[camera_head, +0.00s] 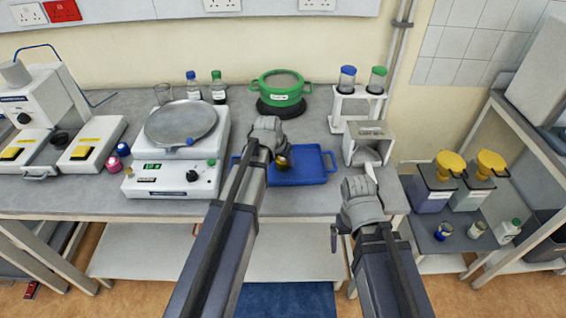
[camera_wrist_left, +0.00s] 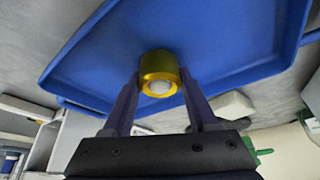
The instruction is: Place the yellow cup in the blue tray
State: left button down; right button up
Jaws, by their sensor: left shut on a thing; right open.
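The yellow cup (camera_wrist_left: 158,66) is between the fingers of my left gripper (camera_wrist_left: 155,90), which is shut on it. In the head view the cup (camera_head: 283,162) shows as a small yellow shape beside my left gripper (camera_head: 275,154), over the left part of the blue tray (camera_head: 308,176). The blue tray (camera_wrist_left: 222,45) fills much of the left wrist view behind the cup. I cannot tell whether the cup touches the tray floor. My right gripper (camera_head: 370,175) is open, in front of the bench's right part, apart from the tray.
A round metal pan on a white balance (camera_head: 178,165) stands left of the tray. A green round container (camera_head: 281,88) is behind it. A grey box-shaped stand (camera_head: 368,143) and a white rack (camera_head: 357,105) are to the right. Yellow-funnelled containers (camera_head: 440,180) stand further right.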

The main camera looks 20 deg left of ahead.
pick_arm(q)
jog(key=shift+f, duration=0.1)
jog(key=shift+c, duration=1)
grip_release()
jog(key=shift+r, duration=0.3)
jog(key=d+p+v, duration=0.1)
jog(key=p+v, duration=1)
jog(key=shift+s+a+r, duration=0.15)
jog(key=shift+a+r, duration=0.2)
jog(key=shift+a, duration=0.15)
